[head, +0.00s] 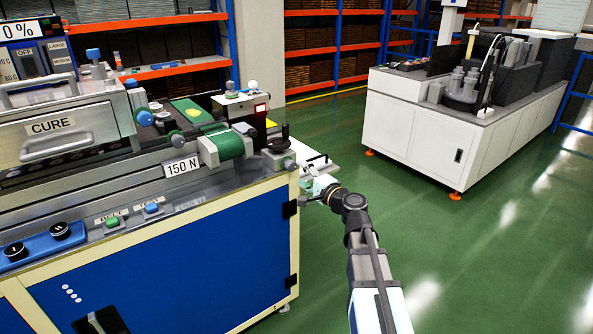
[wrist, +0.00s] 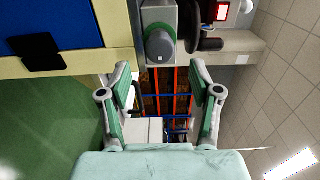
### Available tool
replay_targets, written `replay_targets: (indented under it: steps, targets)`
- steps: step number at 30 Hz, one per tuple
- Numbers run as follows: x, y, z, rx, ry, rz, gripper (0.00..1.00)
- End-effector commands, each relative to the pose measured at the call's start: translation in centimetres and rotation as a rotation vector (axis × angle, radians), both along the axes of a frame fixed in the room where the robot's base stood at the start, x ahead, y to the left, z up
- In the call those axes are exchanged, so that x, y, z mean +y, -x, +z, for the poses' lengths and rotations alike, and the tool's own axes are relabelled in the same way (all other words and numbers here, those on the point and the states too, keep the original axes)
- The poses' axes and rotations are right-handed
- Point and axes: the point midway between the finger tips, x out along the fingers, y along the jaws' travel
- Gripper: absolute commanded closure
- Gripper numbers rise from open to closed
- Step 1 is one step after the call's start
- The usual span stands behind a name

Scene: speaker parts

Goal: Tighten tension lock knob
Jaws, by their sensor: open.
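A round grey knob (head: 288,164), likely the tension lock knob, sits on a small block at the right end of the machine, below the black handwheel (head: 281,143). In the wrist view the knob (wrist: 160,47) faces the camera at upper centre, just beyond the fingertips. My gripper (head: 318,180) is beside the machine's right corner in the head view. In the wrist view my gripper (wrist: 160,72) is open and empty, one green-padded finger on each side of the knob's line. The fingers appear apart from the knob.
The blue and cream machine cabinet (head: 170,265) fills the left, with a 150 N label (head: 182,167) and a green belt roller (head: 228,146). A white machine (head: 440,135) stands far right. Green floor (head: 500,240) between them is clear.

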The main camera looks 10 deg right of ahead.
Motion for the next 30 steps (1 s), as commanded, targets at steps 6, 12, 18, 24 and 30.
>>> replay_targets:
  steps: [6,12,18,24,30]
  targets:
    - [-1.7,3.9,0.0,0.000,0.000,-0.003,0.36]
    - [-2.5,5.6,0.0,0.000,0.000,-0.001,0.36]
    - [-2.7,5.9,0.0,0.000,0.000,0.000,0.36]
    - [-2.7,5.8,0.0,0.000,0.000,0.000,0.36]
    - [-2.7,5.8,0.0,0.000,0.000,0.000,0.36]
